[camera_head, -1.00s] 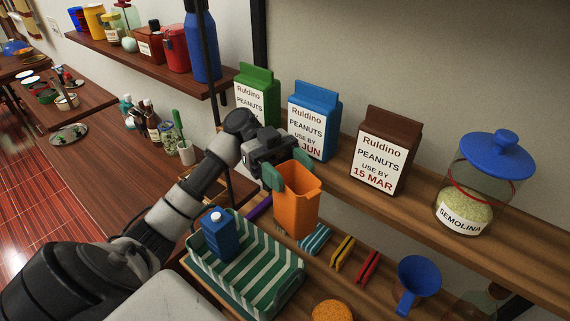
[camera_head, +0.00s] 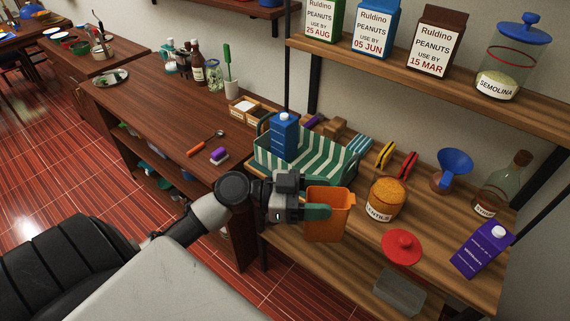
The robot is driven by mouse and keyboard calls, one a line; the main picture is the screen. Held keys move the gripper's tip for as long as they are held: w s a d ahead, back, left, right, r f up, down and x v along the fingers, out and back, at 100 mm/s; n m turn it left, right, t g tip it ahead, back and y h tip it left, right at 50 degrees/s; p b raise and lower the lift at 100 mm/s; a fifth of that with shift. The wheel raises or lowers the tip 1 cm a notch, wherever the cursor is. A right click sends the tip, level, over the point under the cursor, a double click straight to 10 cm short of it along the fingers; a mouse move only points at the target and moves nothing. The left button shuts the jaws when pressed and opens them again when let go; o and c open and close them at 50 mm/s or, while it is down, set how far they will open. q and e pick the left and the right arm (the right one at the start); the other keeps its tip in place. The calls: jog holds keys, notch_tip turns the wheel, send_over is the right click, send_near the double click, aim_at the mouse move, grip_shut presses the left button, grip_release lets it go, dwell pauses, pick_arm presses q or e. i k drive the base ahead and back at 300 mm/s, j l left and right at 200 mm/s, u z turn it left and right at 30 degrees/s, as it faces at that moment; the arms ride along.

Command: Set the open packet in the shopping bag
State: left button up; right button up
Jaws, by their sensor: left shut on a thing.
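The open packet is orange with an open top (camera_head: 327,222). My left gripper (camera_head: 317,207) is shut on its left side near the top rim and holds it upright in front of the counter's shelf. The shopping bag is the green-and-white striped, open-topped one (camera_head: 322,171) on the counter, behind and slightly above the packet in the picture. A blue carton (camera_head: 284,137) stands in its left part. The packet is outside the bag. My right gripper is not in view.
Right of the packet are a lentils jar (camera_head: 386,200), a red lid (camera_head: 401,247) and a purple carton (camera_head: 482,249). A blue funnel (camera_head: 453,168) and red and yellow clips stand behind. The bag's right part looks free.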

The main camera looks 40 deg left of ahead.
aim_at(305, 165)
jog(key=l+u, duration=0.1)
jog(key=u, duration=0.3)
jog(key=l+u, duration=0.1)
jog(key=u, duration=0.25)
jog(key=l+u, duration=0.1)
jog(key=u, duration=0.3)
jog(key=i+l, duration=0.15)
jog(key=l, duration=0.15)
jog(key=i+l, duration=0.15)
jog(key=l, duration=0.15)
jog(key=i+l, duration=0.2)
jog(key=l, duration=0.15)
